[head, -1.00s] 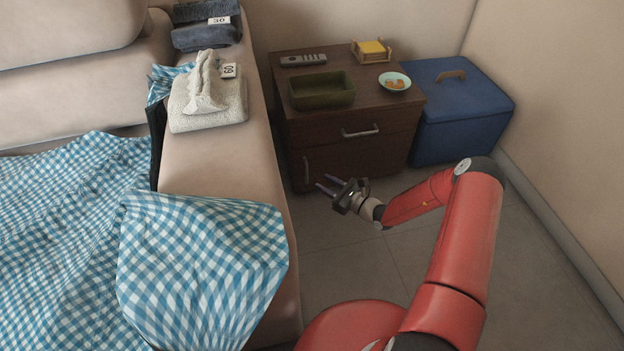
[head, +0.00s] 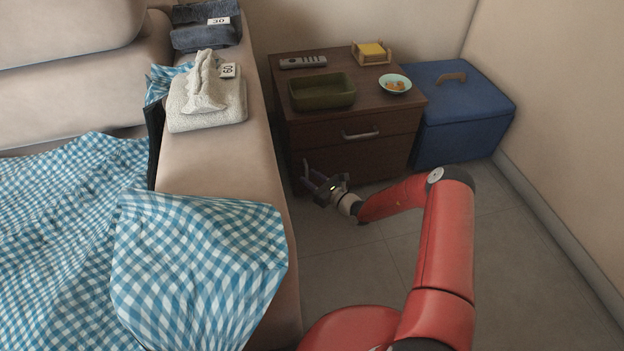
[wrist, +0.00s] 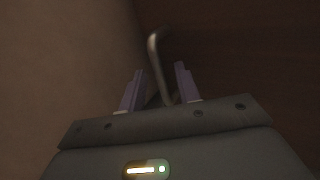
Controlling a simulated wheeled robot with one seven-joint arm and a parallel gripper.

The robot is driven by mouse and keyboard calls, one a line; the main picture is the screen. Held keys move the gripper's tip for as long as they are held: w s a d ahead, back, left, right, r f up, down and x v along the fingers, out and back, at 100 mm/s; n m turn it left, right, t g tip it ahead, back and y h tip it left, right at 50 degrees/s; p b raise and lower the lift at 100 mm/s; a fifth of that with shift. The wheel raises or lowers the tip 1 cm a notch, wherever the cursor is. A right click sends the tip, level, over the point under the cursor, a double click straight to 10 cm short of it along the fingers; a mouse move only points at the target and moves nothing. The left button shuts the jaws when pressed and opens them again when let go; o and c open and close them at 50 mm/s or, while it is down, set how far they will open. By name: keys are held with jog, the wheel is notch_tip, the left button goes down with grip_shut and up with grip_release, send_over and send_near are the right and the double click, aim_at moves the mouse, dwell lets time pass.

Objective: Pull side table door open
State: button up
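The side table (head: 385,128) is dark brown wood, with a drawer on top and a door (head: 375,158) below; the door looks shut. The door's metal handle (wrist: 155,55) is a vertical bar near the door's left edge. My gripper (head: 308,174) is at the handle. In the wrist view my gripper (wrist: 158,85) is open, with one finger on each side of the handle's lower part. I cannot tell whether either finger touches it. In the head view the fingers partly hide the handle.
The beige sofa arm (head: 270,165) stands close on the left of the table. A blue box (head: 460,120) stands on its right. A green tray (head: 322,104), a remote and a bowl (head: 394,84) lie on top. The floor (head: 400,240) in front is clear.

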jog(key=shift+c, duration=0.3)
grip_shut()
